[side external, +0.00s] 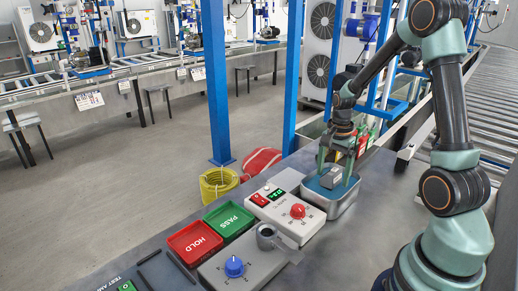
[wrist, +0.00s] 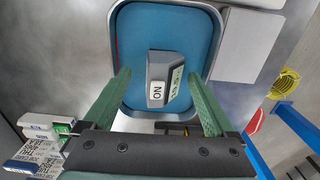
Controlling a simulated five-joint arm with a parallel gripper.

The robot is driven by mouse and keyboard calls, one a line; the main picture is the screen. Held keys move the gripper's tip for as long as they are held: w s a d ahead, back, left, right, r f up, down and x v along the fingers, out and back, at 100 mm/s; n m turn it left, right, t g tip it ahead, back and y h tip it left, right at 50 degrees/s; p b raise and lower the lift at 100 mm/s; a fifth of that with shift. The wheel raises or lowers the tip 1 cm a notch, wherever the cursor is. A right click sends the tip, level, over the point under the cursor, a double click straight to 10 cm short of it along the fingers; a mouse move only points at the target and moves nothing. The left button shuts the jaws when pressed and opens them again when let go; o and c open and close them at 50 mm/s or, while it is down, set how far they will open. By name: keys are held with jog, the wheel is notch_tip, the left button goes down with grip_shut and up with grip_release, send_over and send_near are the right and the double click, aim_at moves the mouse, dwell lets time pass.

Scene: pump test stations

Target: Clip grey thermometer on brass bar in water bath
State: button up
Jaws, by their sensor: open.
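The grey thermometer (wrist: 170,78), a small wedge-shaped unit with a white ON button and a display, shows over the blue inside of the water bath (wrist: 214,25). In the side view the thermometer (side external: 331,178) appears within the rim of the metal bath (side external: 334,210). My gripper (wrist: 158,74) is open, with one green finger on each side of the thermometer and visible gaps between. In the side view my gripper (side external: 338,172) points down over the bath. I cannot make out the brass bar. Whether the thermometer rests on anything is unclear.
A white control box (side external: 288,214) with a red knob stands left of the bath. Nearer are a green PASS tray (side external: 228,221), a red HOLD tray (side external: 195,243) and a grey unit with a blue knob (side external: 235,267). A blue post (side external: 215,80) stands behind the bench.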

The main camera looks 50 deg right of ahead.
notch_tip(320, 180, up, 10)
jog(key=shift+w+d+f, duration=0.1)
jog(key=shift+w+f, duration=0.05)
jog(key=shift+r, duration=0.3)
jog(key=shift+a+r, duration=0.25)
jog(key=shift+a, duration=0.05)
jog(key=s+a+r+n+t, duration=0.2)
jog(key=a+r+n+t, duration=0.1)
jog(key=a+n, duration=0.6)
jog(key=s+a+r+n+t, duration=0.1)
jog(key=a+r+n, duration=0.3)
jog(key=a+n, duration=0.5)
jog(key=shift+s+a+t, duration=0.35)
jog(key=shift+a+t, duration=0.45)
jog(key=shift+t, duration=0.1)
